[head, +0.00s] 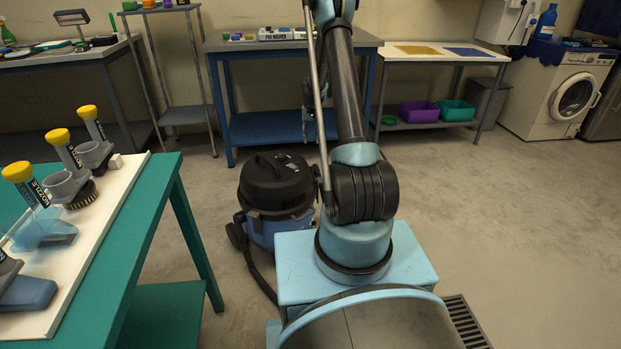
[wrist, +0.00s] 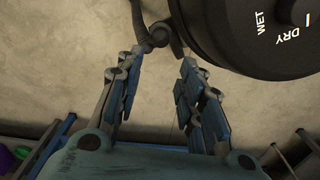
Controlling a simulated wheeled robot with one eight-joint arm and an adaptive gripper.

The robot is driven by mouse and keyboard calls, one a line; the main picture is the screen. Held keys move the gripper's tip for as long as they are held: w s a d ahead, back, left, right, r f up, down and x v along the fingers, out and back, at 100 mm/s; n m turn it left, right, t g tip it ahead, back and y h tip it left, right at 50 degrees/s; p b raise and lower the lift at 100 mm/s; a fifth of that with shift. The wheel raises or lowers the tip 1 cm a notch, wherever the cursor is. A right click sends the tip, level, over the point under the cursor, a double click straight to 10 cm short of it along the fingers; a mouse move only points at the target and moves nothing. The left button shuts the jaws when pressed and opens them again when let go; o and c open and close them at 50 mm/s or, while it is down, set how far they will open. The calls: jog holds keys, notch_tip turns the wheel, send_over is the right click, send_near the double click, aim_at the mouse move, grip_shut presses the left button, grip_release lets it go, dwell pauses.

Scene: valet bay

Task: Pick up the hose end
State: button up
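A black vacuum cleaner (head: 277,195) with a blue lower body stands on the floor, partly behind my arm. Its dark hose (head: 253,262) runs down its left side to the floor. In the wrist view the vacuum's black lid (wrist: 240,30), marked WET and DRY, fills the upper right. A dark curved piece with a grey round part, apparently the hose end (wrist: 159,35), shows just beyond my fingertips. My gripper (wrist: 162,60) is open, its fingers apart with bare floor between them. I cannot tell whether a fingertip touches the piece. My arm hides much of the gripper area in the head view.
A teal table (head: 150,215) with a white board and several yellow-capped tools stands at the left. A blue-framed workbench (head: 290,95) is behind the vacuum. A floor drain (head: 466,322) lies at the lower right. The floor on the right is clear.

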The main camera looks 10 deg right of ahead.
aim_at(310, 167)
jog(key=f, duration=1.3)
jog(key=w+f, duration=0.1)
jog(key=f, duration=0.6)
jog(key=shift+a+f, duration=0.1)
jog(key=shift+f, duration=0.05)
jog(key=shift+c, duration=0.6)
jog(key=c, duration=0.5)
